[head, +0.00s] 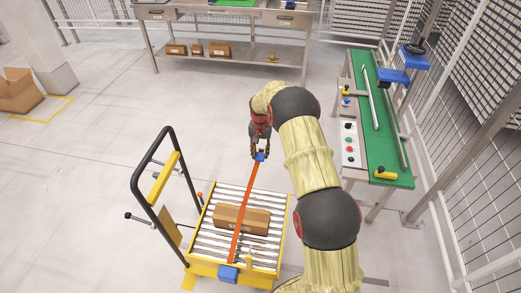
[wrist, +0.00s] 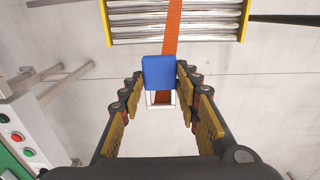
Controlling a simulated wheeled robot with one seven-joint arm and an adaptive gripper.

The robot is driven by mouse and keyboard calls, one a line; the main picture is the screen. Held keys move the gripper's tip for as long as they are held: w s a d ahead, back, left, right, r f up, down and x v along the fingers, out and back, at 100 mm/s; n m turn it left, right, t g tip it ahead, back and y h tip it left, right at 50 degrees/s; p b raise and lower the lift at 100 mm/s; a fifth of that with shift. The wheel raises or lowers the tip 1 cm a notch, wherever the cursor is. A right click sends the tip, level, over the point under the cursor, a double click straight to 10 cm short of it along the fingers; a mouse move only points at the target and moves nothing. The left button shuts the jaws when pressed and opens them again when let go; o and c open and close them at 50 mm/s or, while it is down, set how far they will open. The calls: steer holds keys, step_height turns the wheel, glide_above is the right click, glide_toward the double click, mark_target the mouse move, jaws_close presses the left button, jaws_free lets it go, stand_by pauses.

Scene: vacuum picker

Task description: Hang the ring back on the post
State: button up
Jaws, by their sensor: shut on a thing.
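My gripper (head: 261,146) is above the far end of a roller cart and shut on a blue block (head: 261,157). In the wrist view the blue block (wrist: 159,72) sits between the fingertips (wrist: 160,84). A thin white square loop (wrist: 160,99), possibly the ring, shows at the block's near edge. An orange strap (head: 246,198) runs from the block across a cardboard box (head: 229,219) to a second blue block (head: 228,273) at the cart's near edge. I cannot make out the post for certain.
The roller cart (head: 202,237) has a yellow frame and a black handle (head: 140,170) at left. A green-topped bench (head: 363,92) with buttons stands at right. A steel table (head: 210,57) with boxes is at the back. The floor between is clear.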

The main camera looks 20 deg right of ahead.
steer(key=s+a+p, duration=0.1)
steer(key=s+a, duration=0.4)
steer(key=s, duration=0.4)
steer(key=s+a, duration=0.5)
steer(key=s, duration=0.5)
steer(key=s+a+p, duration=0.1)
steer(key=s+a, duration=0.5)
steer(key=s, duration=0.3)
steer(key=shift+s+p, duration=0.35)
steer(key=shift+s, duration=0.05)
stand_by(0.3)
steer(key=w+r+n, duration=0.7)
steer(key=w, duration=0.3)
steer(key=shift+w, duration=0.3)
stand_by(0.5)
